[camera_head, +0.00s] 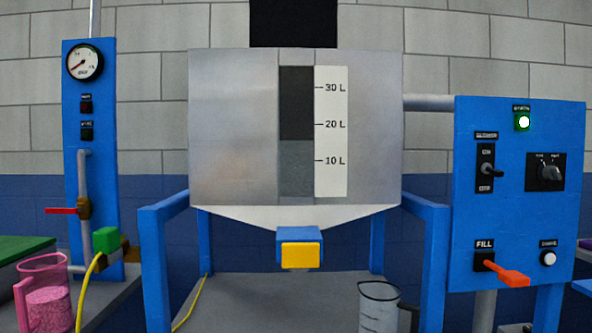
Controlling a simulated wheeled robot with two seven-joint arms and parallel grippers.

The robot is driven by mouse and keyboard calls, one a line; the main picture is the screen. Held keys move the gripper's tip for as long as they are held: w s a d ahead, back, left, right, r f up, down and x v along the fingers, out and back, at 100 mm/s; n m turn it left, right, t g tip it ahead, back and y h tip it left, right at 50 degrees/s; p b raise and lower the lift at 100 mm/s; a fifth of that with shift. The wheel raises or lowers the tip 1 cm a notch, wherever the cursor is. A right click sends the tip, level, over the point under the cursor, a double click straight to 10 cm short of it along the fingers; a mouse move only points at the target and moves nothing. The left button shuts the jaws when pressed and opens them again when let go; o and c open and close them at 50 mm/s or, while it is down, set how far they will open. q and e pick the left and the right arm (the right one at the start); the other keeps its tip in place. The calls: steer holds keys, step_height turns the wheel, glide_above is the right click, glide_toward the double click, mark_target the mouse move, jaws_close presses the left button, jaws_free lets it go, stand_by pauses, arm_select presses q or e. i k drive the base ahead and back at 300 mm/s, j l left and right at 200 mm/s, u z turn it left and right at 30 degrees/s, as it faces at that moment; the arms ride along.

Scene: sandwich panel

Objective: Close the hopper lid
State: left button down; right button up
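The grey metal hopper (232,125) stands in the middle on a blue frame. Its front has a dark sight window (296,105) beside a white scale marked 10 L, 20 L and 30 L. Neither of my grippers is in view.
A blue control panel (560,220) with an orange FILL lever (502,270) stands at right. A blue gauge post (91,230) is at left. A pink jug (46,295) and a clear beaker (378,306) stand low in front. A yellow outlet (301,255) hangs under the hopper.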

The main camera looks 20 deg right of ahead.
mark_target(273, 23)
steer(key=l, duration=0.65)
steer(key=i+l, duration=0.15)
steer(key=l, duration=0.45)
steer(key=l+z, duration=0.1)
steer(key=l, duration=0.55)
steer(key=i+l, duration=0.15)
steer(key=l, duration=0.45)
